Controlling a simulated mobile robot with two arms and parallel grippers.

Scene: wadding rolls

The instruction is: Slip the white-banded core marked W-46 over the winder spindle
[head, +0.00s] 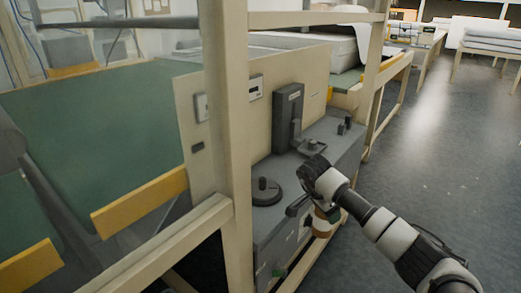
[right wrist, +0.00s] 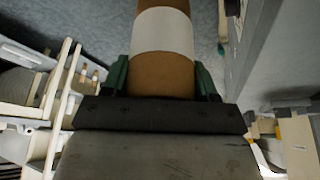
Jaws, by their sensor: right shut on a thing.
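My right gripper (head: 316,209) is shut on a brown core with a white band, held beside the front side of the grey machine bench. In the right wrist view the core (right wrist: 164,32) sits between the green finger pads (right wrist: 162,78), its far end cut off by the frame. No W-46 mark is readable on it. The winder spindle (head: 263,184) appears to be the short dark post on a round black disc on the bench top, left of the gripper and apart from the core. My left gripper is not in view.
A pale frame post (head: 226,130) stands just left of the spindle. A dark upright unit (head: 288,115) stands behind it on the grey bench (head: 334,135). Small brown rolls (right wrist: 90,76) show on a rack at left in the wrist view. The floor (head: 440,160) at right is clear.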

